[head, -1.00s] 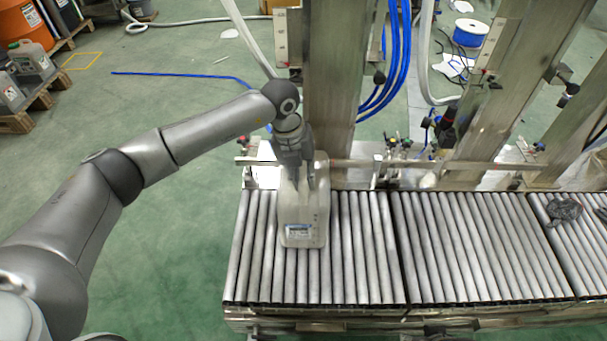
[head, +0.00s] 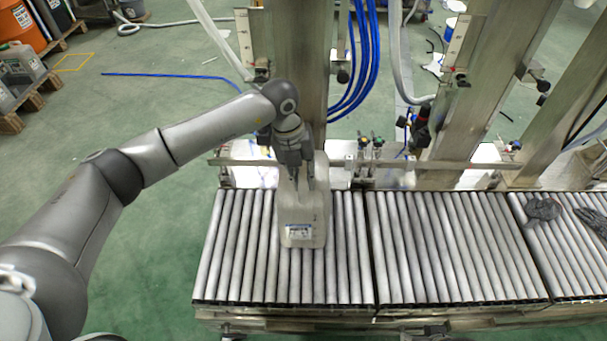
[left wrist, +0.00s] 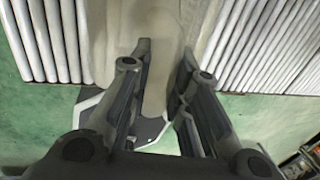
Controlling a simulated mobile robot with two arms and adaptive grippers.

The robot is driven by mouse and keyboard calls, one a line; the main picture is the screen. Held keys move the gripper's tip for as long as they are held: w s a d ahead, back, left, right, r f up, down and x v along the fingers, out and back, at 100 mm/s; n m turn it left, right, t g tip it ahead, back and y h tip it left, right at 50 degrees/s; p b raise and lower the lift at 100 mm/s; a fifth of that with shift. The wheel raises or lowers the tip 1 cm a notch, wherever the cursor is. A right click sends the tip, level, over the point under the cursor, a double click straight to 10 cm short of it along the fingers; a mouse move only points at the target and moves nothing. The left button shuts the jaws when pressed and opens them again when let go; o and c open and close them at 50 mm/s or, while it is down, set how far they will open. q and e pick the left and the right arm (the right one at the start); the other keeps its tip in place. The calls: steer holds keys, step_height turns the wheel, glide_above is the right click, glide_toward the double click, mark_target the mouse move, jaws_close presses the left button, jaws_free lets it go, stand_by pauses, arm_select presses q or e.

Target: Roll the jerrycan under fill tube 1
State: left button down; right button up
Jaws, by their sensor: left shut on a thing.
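The jerrycan (head: 303,215), pale and translucent with a white and blue label, stands upright on the left section of the roller conveyor (head: 235,260). My left gripper (head: 308,178) is shut at its top, around the handle area; the grip itself is partly hidden by the fingers. In the left wrist view the fingers (left wrist: 165,52) reach down onto the pale jerrycan body (left wrist: 140,22). White hoses (head: 217,35) hang near the steel columns; which of them is fill tube 1 I cannot tell. My right gripper is out of view.
A steel rail (head: 400,166) with small valves (head: 370,143) runs along the back of the rollers. A steel column (head: 300,55) stands behind the jerrycan. Rollers to its right are clear up to dark gloves (head: 542,209) on the far right section.

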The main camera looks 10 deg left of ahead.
arm_select(q)
steer(key=shift+a, duration=0.1)
steer(key=c, duration=1.3)
jaws_free()
